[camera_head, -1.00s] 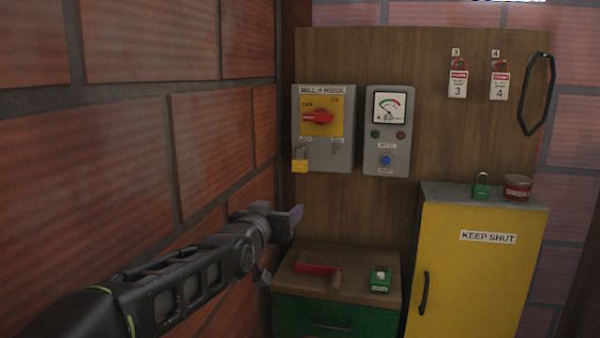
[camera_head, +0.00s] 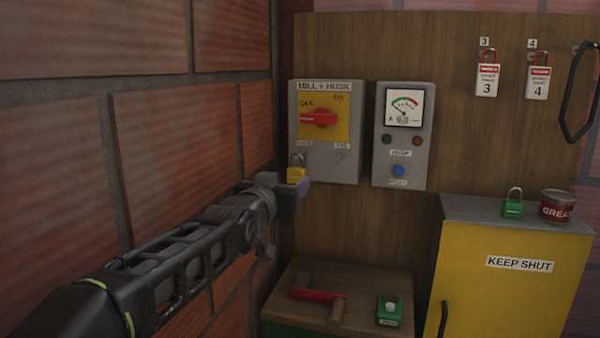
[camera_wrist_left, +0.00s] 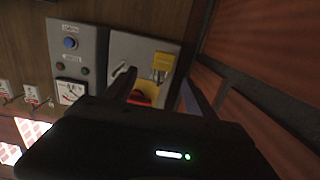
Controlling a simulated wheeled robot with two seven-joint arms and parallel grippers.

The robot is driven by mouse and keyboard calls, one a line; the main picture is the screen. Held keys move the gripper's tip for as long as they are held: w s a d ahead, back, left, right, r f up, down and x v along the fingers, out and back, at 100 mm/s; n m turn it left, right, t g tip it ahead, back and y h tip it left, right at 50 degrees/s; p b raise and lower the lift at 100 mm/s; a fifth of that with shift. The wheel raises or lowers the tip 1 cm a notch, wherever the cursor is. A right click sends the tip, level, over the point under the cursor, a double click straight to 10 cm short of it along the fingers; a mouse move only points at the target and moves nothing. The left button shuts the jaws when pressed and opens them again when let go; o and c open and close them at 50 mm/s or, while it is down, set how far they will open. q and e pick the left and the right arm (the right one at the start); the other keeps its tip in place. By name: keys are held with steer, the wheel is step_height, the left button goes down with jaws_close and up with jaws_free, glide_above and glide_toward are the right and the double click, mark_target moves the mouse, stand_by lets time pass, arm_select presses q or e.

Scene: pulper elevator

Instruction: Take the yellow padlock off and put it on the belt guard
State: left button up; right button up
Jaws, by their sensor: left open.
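The yellow padlock (camera_head: 296,174) hangs at the lower left of the grey MILL + HUSK switch box (camera_head: 350,160), under the red rotary handle (camera_head: 319,119). My left gripper (camera_head: 292,192) is just below and in front of the padlock and hides its lower part. In the left wrist view the padlock (camera_wrist_left: 162,64) shows beyond the two spread fingers of my left gripper (camera_wrist_left: 158,92), which is open and empty. I cannot tell which object the task calls the belt guard. My right gripper is not in view.
A brick wall (camera_head: 150,140) runs close along the left of my arm. A gauge box (camera_head: 402,150) is right of the switch box. Below are a small bench with a red-handled tool (camera_head: 315,296) and a green box (camera_head: 389,310). A green padlock (camera_head: 513,208) stands on the yellow cabinet (camera_head: 510,290).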

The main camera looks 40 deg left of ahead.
mark_target(295, 172)
arm_select(q)
steer(key=shift+p+x, duration=0.4)
steer(key=shift+x, duration=0.75)
steer(key=shift+w+a+r+p, duration=0.1)
steer(key=shift+w+a+p, duration=0.3)
steer(key=shift+w, duration=0.1)
steer(key=p+x, duration=0.2)
steer(key=x, duration=0.1)
steer(key=shift+w+a, duration=0.2)
steer(key=shift+w, duration=0.3)
